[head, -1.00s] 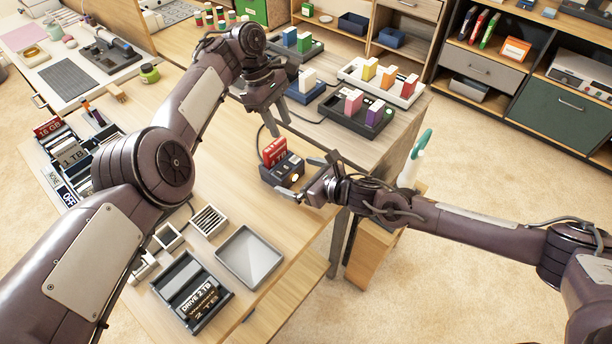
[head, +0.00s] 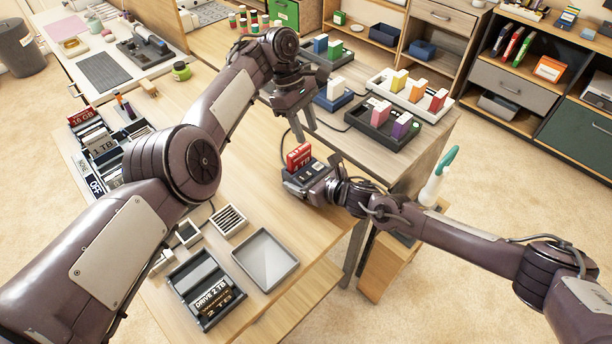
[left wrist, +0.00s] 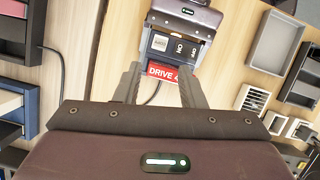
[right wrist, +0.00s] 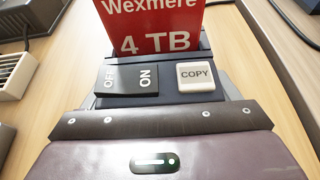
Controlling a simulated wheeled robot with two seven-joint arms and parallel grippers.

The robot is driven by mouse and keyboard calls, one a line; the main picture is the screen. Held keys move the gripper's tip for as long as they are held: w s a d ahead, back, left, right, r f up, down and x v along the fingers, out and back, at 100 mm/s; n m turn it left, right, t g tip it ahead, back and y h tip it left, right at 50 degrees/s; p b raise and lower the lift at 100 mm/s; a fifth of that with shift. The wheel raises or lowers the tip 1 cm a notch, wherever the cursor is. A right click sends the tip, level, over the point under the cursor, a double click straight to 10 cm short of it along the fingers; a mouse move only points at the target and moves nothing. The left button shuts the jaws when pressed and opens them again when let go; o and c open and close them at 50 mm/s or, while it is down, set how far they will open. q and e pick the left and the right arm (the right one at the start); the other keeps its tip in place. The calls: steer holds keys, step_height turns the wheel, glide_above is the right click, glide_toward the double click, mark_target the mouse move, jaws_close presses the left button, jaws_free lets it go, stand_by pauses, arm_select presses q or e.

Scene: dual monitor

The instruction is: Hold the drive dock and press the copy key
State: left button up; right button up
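The drive dock (head: 303,184) is a dark box on the wooden desk, with a red 4 TB drive (head: 299,156) standing upright in it. In the right wrist view its top carries an OFF/ON rocker (right wrist: 128,80) and a white COPY key (right wrist: 196,77). My right gripper (head: 318,186) is at the dock, one finger along each side; whether both press on it is unclear. My left gripper (head: 303,126) is empty, fingers apart, above the desk beyond the drive. In the left wrist view its fingers (left wrist: 160,75) point towards the red drive and the dock (left wrist: 176,45).
An empty grey tray (head: 266,260) and a dark holder with a 2 TB drive (head: 207,290) lie at the desk's front. A drive rack (head: 104,150) stands at left. Trays with coloured blocks (head: 384,125) fill the raised surface behind. A cable runs behind the dock.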

steer(key=c, duration=0.5)
arm_select(q)
jaws_close()
arm_select(e)
steer(key=shift+c, duration=0.2)
stand_by(1.1)
